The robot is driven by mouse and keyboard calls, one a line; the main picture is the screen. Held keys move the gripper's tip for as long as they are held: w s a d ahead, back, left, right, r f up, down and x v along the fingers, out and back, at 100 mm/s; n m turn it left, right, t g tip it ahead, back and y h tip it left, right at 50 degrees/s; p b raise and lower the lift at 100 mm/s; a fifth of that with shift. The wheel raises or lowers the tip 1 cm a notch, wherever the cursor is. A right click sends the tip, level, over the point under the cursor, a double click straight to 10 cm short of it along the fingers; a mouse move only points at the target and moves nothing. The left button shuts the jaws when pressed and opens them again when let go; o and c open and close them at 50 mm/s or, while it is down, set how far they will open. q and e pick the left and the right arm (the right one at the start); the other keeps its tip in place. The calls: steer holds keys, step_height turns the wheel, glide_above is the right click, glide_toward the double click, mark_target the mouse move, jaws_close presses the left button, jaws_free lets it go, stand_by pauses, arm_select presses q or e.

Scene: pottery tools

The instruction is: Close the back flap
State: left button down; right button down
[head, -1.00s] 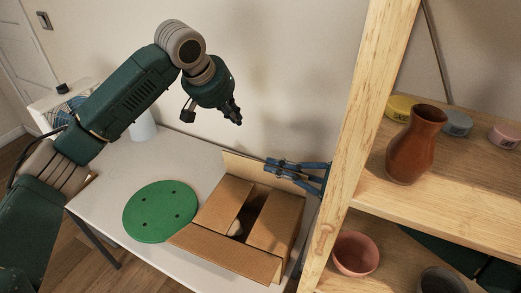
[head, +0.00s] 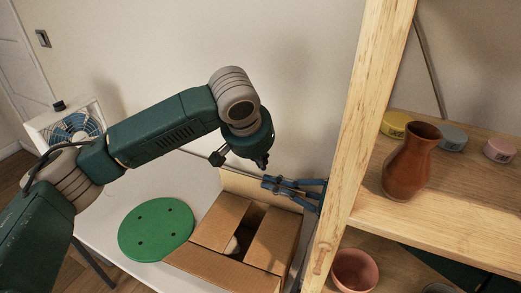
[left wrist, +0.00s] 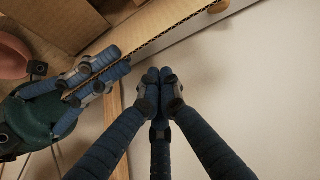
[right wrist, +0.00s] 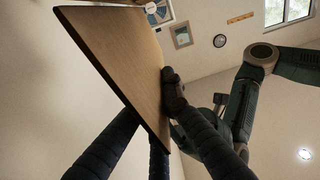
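A cardboard box (head: 290,258) stands open on the table. Its back flap (head: 238,184) stands upright at the rear; its edge crosses the left wrist view (left wrist: 150,32), and its broad face fills part of the right wrist view (right wrist: 125,62). My right gripper (head: 268,184) has fingers on both sides of the flap's right end, close against it; some fingertips are hidden behind the flap. My left gripper (head: 262,163) is above and behind the flap, with its fingertips together and empty (left wrist: 158,80). The left flap (head: 221,220) and right flap (head: 273,240) are folded inward.
A green disc (head: 155,229) lies on the table left of the box. A wooden shelf (head: 345,165) stands close on the right, with a brown vase (head: 410,162) and a pink bowl (head: 355,269). The wall is close behind the box.

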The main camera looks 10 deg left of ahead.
steer(key=shift+s+f, duration=0.1)
steer(key=shift+f, duration=0.25)
arm_select(q)
steer(key=s, duration=0.2)
steer(key=shift+s+a+f, duration=0.15)
steer(key=shift+s+a, duration=0.15)
steer(key=shift+a, duration=0.1)
steer(key=shift+s, duration=0.1)
arm_select(e)
steer(key=shift+d, duration=0.15)
arm_select(q)
steer(key=shift+s+a+f+t, duration=0.15)
steer(key=shift+s+t, duration=0.15)
steer(key=shift+s, duration=0.35)
arm_select(e)
steer(key=c, duration=2)
jaws_free()
steer(key=shift+w+r, duration=0.1)
steer(key=shift+w, duration=0.1)
arm_select(q)
steer(key=shift+w, duration=0.1)
arm_select(e)
steer(key=shift+r, duration=0.1)
